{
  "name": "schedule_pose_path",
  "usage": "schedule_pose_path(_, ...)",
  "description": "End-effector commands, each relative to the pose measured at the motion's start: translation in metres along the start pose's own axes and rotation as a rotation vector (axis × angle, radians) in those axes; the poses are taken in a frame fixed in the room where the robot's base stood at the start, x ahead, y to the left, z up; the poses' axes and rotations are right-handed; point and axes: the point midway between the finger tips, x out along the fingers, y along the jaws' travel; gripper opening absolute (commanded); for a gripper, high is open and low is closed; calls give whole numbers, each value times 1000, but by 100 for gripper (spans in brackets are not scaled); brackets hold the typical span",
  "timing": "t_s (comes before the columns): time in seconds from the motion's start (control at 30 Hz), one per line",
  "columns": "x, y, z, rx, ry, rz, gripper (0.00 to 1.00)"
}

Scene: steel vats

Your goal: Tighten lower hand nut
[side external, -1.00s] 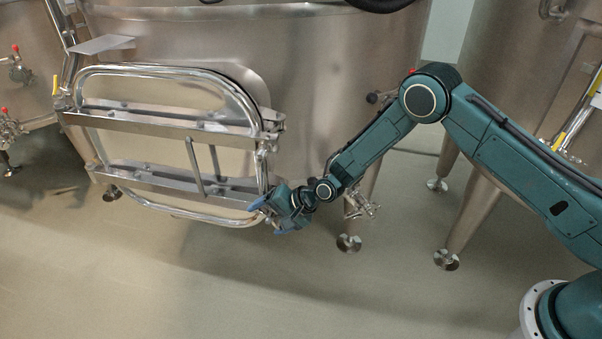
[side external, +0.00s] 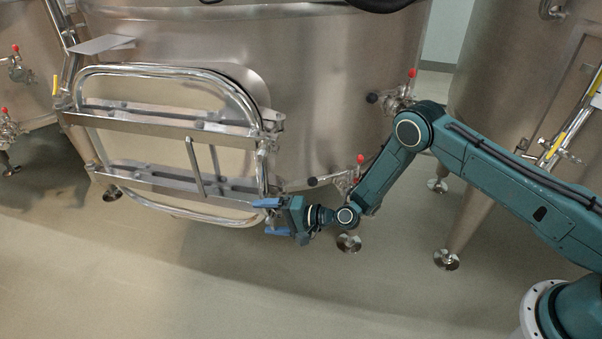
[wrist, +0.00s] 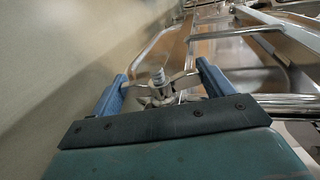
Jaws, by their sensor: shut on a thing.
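The lower hand nut (wrist: 162,92) is a metal wing nut on a threaded bolt (wrist: 159,76), seen in the wrist view. Its wings reach out to both sides, between my blue fingers. My gripper (wrist: 161,72) is shut on it, one finger at each wing. In the side external view my gripper (side external: 267,216) is at the lower right corner of the vat door (side external: 240,85), fingers pointing left, one above the other. The nut is too small and covered to make out there. The door's lower crossbar (side external: 150,176) ends just above my gripper.
The upper crossbar (side external: 160,126) runs to a clamp (side external: 272,120) at the door's right edge. Valves with red knobs (side external: 360,160) stand on the vat (side external: 320,90) close to my forearm. A vat foot (side external: 348,243) is below my wrist. The floor (side external: 200,290) in front is clear.

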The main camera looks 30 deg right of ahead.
Motion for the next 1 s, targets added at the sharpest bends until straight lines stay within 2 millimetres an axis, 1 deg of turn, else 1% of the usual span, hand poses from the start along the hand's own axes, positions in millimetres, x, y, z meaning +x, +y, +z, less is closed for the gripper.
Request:
schedule_pose_path(0.2, 0, 2, -1, 4, 3, -119, 57)
schedule_pose_path(0.43, 0, 1, -1, 3, 3, -207, 57)
schedule_pose_path(0.67, 0, 0, -1, 2, 3, -244, 57)
schedule_pose_path(1.0, 0, 0, -1, 1, 2, -248, 57)
